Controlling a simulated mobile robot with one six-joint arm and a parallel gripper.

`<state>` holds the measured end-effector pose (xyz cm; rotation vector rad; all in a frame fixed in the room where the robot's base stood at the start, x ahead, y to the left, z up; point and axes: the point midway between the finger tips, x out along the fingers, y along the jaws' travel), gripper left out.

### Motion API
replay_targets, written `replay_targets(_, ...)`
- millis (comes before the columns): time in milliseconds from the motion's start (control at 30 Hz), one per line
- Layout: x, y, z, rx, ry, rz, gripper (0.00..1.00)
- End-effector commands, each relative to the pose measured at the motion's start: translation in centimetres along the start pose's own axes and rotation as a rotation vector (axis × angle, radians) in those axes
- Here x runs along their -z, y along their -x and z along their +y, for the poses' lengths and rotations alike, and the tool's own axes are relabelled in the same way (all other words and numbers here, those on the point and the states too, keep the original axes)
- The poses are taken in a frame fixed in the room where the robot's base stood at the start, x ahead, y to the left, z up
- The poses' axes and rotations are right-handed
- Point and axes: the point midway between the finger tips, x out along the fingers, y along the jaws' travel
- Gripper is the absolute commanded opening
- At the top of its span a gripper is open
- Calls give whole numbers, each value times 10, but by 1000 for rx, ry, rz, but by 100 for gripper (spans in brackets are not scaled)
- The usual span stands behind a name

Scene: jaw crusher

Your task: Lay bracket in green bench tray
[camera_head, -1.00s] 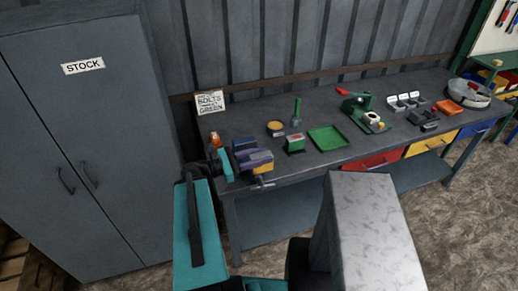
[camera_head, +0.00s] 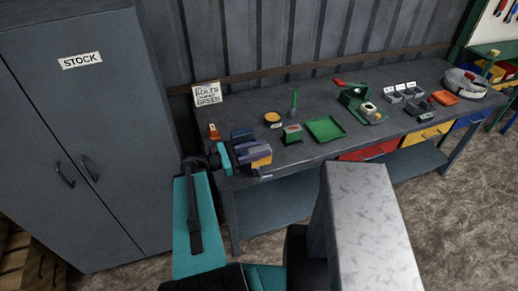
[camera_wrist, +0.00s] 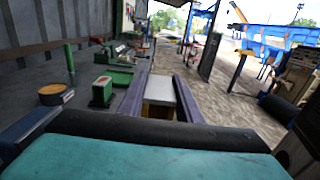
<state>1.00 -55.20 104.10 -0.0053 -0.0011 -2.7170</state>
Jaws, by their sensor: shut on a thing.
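The green bench tray (camera_head: 325,130) lies flat and empty on the bench, right of my gripper in the head view; it also shows ahead and left in the wrist view (camera_wrist: 118,77). My gripper (camera_head: 262,152) is at the bench's front left, pointing right. Its two purple fingers (camera_wrist: 158,95) are shut on a yellow and grey block-like piece, seemingly the bracket (camera_wrist: 158,88), which also shows as yellow in the head view (camera_head: 261,159). The fingers hide its sides, so its full shape cannot be told.
A blue block (camera_head: 242,134) is behind the gripper. A green press (camera_head: 357,100) stands right of the tray.

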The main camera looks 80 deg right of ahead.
Motion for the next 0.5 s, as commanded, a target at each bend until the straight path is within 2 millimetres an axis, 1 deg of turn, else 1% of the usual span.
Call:
replay_targets(167, -1, 2, 2, -6, -1, -3, 0)
replay_targets(267, 0, 9, 6, -21, -1, -3, 0)
replay_targets(367, 2, 20, 13, -48, -1, -2, 0)
replay_targets(500, 4, 46, 27, -105, -1, -1, 0)
